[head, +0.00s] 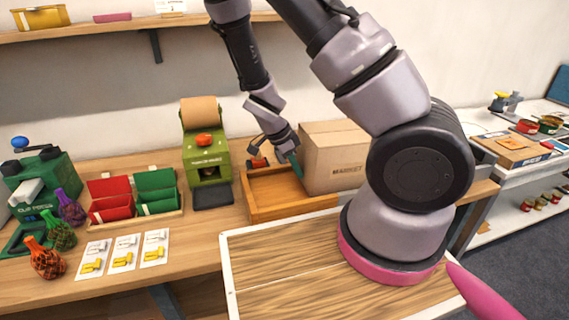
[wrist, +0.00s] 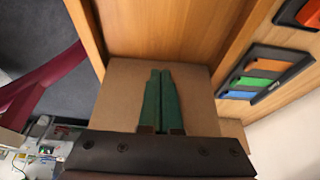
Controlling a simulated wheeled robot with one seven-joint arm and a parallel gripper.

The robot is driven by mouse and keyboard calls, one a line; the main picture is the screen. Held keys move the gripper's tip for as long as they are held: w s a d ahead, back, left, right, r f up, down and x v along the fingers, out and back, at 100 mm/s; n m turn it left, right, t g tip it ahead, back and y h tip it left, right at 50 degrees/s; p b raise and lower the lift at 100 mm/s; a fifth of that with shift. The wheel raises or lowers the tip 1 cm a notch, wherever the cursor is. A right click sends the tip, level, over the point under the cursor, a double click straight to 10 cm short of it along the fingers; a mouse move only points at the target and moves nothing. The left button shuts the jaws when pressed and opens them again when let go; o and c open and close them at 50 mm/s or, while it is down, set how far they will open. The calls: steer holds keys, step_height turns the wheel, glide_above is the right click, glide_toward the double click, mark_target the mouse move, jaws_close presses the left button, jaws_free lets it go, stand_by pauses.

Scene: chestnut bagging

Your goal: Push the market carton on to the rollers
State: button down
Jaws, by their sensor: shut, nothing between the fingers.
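The market carton (head: 345,165) is a closed brown cardboard box with "MARKET" on its front. It stands upright at the right of a shallow wooden tray (head: 292,212) on the bench. My gripper (head: 297,168) is shut and empty, its green fingers low at the carton's left side. In the wrist view the shut fingers (wrist: 158,98) lie in front of the carton's plain brown face (wrist: 115,85); whether they touch it I cannot tell. My arm hides the carton's right side and the bench beyond it. I cannot make out the rollers.
Left of the tray stand a green label machine (head: 206,150), red and green bins (head: 110,200), net bags (head: 45,260) and a green clip machine (head: 42,180). A side table (head: 480,125) at right holds a flat carton and tins. A wall shelf (head: 130,24) runs above.

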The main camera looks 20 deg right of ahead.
steer(key=shift+d, duration=4)
step_height(320, 180, up, 16)
glide_above(323, 134)
steer(key=shift+w+a, duration=0.3)
steer(key=shift+w, duration=0.1)
steer(key=shift+s+a+r+n+y, duration=0.15)
steer(key=shift+s+a+n+y, duration=0.4)
steer(key=shift+y, duration=0.35)
steer(key=s+a+r+n+t+y, duration=0.1)
steer(key=s+r+n+t, duration=0.1)
steer(key=r, duration=0.5)
steer(key=s+a+r+n+t+y, duration=0.2)
steer(key=s+r+n, duration=0.2)
steer(key=r+n, duration=0.2)
steer(key=s+a+r+n+t+y, duration=0.1)
steer(key=s+r+n+t, duration=0.2)
steer(key=r, duration=0.7)
steer(key=shift+a+n+y, duration=0.15)
steer(key=shift+n+y, duration=0.25)
steer(key=shift+n, duration=0.55)
